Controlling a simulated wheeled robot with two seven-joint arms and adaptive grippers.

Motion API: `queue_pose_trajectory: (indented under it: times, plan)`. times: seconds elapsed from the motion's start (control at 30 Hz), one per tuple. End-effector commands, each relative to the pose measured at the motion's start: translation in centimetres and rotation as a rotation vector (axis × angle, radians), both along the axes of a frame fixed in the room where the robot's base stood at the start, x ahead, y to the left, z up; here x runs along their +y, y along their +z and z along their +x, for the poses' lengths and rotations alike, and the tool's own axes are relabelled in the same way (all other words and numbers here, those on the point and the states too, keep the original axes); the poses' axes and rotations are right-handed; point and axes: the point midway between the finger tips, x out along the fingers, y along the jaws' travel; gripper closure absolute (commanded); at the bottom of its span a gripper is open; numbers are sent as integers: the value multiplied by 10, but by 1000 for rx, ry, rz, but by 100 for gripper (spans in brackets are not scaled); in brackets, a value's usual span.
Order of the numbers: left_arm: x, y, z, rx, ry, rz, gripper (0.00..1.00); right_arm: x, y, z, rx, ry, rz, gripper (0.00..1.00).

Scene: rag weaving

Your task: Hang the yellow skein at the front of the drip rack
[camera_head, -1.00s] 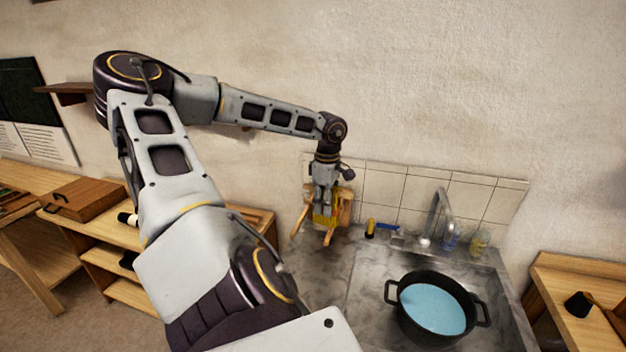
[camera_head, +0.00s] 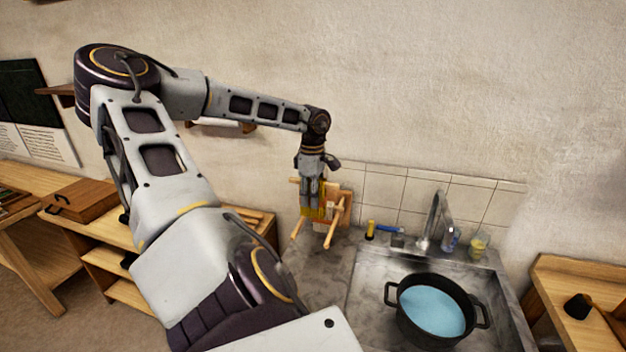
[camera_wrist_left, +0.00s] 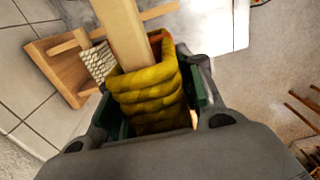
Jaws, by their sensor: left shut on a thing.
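The yellow skein (camera_head: 312,213) is held in my left gripper (camera_head: 312,203), in front of the wooden drip rack (camera_head: 341,208). In the left wrist view the thick yellow skein (camera_wrist_left: 148,95) sits between the jaws of the left gripper (camera_wrist_left: 150,118). A pale wooden bar of the rack (camera_wrist_left: 122,32) meets the skein's upper end; I cannot tell whether it passes through the loop. A whitish skein (camera_wrist_left: 98,62) hangs beside it on the rack. The right gripper is not in view.
The rack stands on the counter (camera_head: 318,275), left of the metal sink. A black pot (camera_head: 433,308) with blue liquid is in the sink. The tap (camera_head: 434,220), a blue-handled tool (camera_head: 389,229) and small jars (camera_head: 479,244) are at the back. The counter's front is clear.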

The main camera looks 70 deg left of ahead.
Motion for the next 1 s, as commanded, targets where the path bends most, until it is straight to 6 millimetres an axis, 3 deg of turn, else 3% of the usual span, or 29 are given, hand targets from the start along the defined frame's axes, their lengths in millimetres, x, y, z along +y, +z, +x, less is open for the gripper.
queue_pose_trajectory:
  times: [0.6, 1.0]
  plan:
    - [0, -36, 0, 1, 0, 0, 90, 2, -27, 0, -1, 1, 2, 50]
    - [0, -55, 0, 0, 0, 0, 90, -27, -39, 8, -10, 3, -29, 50]
